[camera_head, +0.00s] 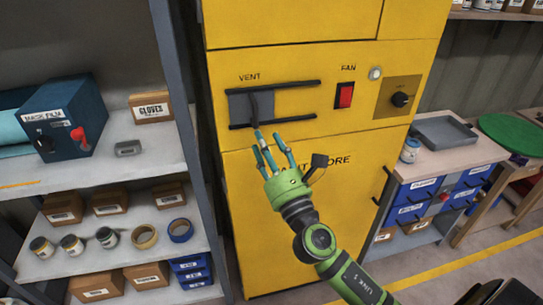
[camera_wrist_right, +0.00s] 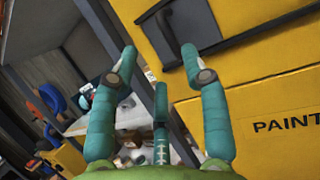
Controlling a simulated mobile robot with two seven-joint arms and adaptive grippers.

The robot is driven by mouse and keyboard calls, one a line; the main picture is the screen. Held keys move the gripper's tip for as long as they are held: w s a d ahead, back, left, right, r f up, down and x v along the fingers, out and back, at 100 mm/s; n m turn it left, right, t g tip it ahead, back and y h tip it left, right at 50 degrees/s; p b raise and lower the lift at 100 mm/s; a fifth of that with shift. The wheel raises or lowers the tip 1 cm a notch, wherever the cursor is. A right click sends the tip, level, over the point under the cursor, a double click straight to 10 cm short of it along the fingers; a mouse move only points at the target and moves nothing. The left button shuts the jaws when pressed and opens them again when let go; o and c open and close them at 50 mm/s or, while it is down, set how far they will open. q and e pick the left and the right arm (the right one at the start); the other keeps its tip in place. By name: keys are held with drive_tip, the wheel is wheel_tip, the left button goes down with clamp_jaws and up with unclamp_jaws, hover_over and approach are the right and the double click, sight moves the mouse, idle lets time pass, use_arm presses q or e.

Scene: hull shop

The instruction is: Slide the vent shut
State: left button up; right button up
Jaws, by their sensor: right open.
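The vent is a grey sliding plate (camera_head: 238,109) between two black rails on the yellow paint store cabinet, under the word VENT. The plate sits at the left end of the rails, and bare yellow shows between them to its right. A dark upright handle (camera_head: 254,106) stands on the plate. My green right gripper (camera_head: 267,139) is open and empty, with its fingertips just below the handle; contact cannot be told. The wrist view shows the gripper's spread fingers (camera_wrist_right: 160,62), with the plate (camera_wrist_right: 196,22) and handle (camera_wrist_right: 165,32) beyond them. My left gripper is not in view.
Right of the vent are a red FAN switch (camera_head: 344,95) and a black knob (camera_head: 400,99). A grey shelf unit (camera_head: 172,75) with boxes, jars and tape stands close on the left. A workbench (camera_head: 450,157) with a tray stands right of the cabinet.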

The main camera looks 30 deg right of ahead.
drive_tip(key=shift+v, duration=1.45)
wheel_tip(320, 180, down, 22)
drive_tip(key=w+d+m+g, duration=0.2)
drive_tip(key=m+g, duration=0.4)
drive_tip(key=m, duration=0.2)
drive_tip(key=s+f+m+g, duration=0.2)
drive_tip(key=s+f+m, duration=0.15)
drive_tip(key=f, duration=0.55)
drive_tip(key=s+f+m+g, duration=0.3)
drive_tip(key=f+m, duration=0.1)
drive_tip(key=f, duration=0.5)
drive_tip(key=s+a+f+m+g, duration=0.2)
drive_tip(key=s+f+m+g, duration=0.55)
drive_tip(key=s+f, duration=1.05)
drive_tip(key=s+f+m+g, duration=0.1)
drive_tip(key=s+f+m, duration=0.2)
drive_tip(key=s, duration=0.6)
drive_tip(key=s+a+f+m+g, duration=0.1)
drive_tip(key=s+f+m+g, duration=0.1)
drive_tip(key=s+f+m, duration=0.2)
drive_tip(key=s+m, duration=0.3)
drive_tip(key=s, duration=0.2)
drive_tip(key=shift+s+a+y, duration=0.3)
drive_tip(key=shift+y, duration=0.1)
